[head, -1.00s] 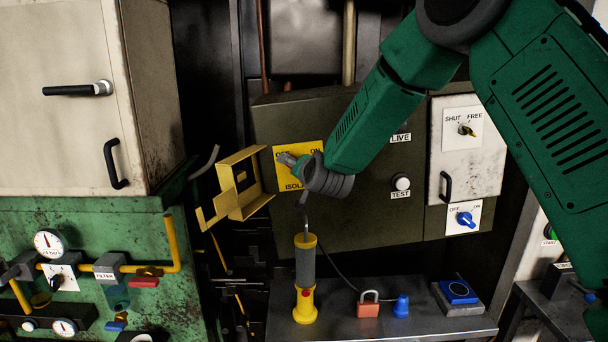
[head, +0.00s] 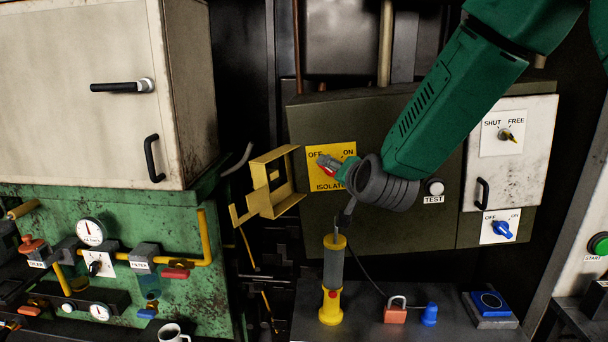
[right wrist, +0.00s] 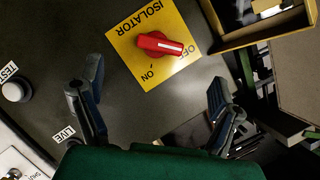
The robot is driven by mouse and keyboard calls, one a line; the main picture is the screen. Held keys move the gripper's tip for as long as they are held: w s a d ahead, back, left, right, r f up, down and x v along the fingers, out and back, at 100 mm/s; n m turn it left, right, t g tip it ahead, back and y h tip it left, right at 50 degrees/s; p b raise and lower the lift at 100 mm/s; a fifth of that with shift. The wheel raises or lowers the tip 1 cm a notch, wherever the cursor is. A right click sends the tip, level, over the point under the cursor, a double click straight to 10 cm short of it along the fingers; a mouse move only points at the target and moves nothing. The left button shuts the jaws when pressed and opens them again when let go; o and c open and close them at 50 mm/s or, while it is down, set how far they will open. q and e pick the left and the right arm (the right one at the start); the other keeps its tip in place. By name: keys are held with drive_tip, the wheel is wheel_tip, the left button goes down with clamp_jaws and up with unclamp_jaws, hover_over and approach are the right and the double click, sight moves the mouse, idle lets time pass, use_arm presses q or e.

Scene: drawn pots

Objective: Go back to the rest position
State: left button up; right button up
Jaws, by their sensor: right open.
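My right arm comes in from the upper right in the head view. Its gripper (head: 341,170) is in front of the yellow isolator plate (head: 318,181) on the dark cabinet. In the right wrist view the two fingers of the right gripper (right wrist: 153,105) are spread wide with nothing between them. The red isolator handle (right wrist: 160,44) is beyond the fingertips and clear of them, its white mark towards OFF. In the head view the handle is partly hidden by the gripper. My left gripper is not in view.
An open yellow hinged cover (head: 273,199) sticks out left of the isolator plate. Below, a shelf (head: 365,331) holds a yellow-and-grey handheld tester (head: 333,278), a red padlock (head: 395,312) and a blue cap-like piece (head: 430,313). A white box (head: 80,95) stands left.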

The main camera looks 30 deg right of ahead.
drive_tip(key=shift+f, duration=0.15)
drive_tip(key=s+a+f+n+g+y+b, duration=0.1)
drive_tip(key=s+a+f+n+g+b, duration=0.2)
drive_tip(key=f, duration=0.8)
drive_tip(key=s+a+f+n+g+y+b, duration=0.15)
drive_tip(key=s+f, duration=0.45)
drive_tip(key=f, duration=0.6)
drive_tip(key=s+a+f+n+g+b, duration=0.2)
drive_tip(key=s+f+b, duration=0.15)
drive_tip(key=f, duration=0.75)
drive_tip(key=s+a+f+n+g+y+b, duration=0.1)
drive_tip(key=s+a+f+n+g+b, duration=0.1)
drive_tip(key=s+f, duration=0.8)
drive_tip(key=s+a+f+n+g+b, duration=0.1)
drive_tip(key=s+f+n+g+b, duration=0.2)
drive_tip(key=s+f, duration=0.7)
drive_tip(key=s+g, duration=0.1)
drive_tip(key=s, duration=0.5)
drive_tip(key=shift+a+y+b, duration=0.35)
drive_tip(key=shift+a, duration=0.05)
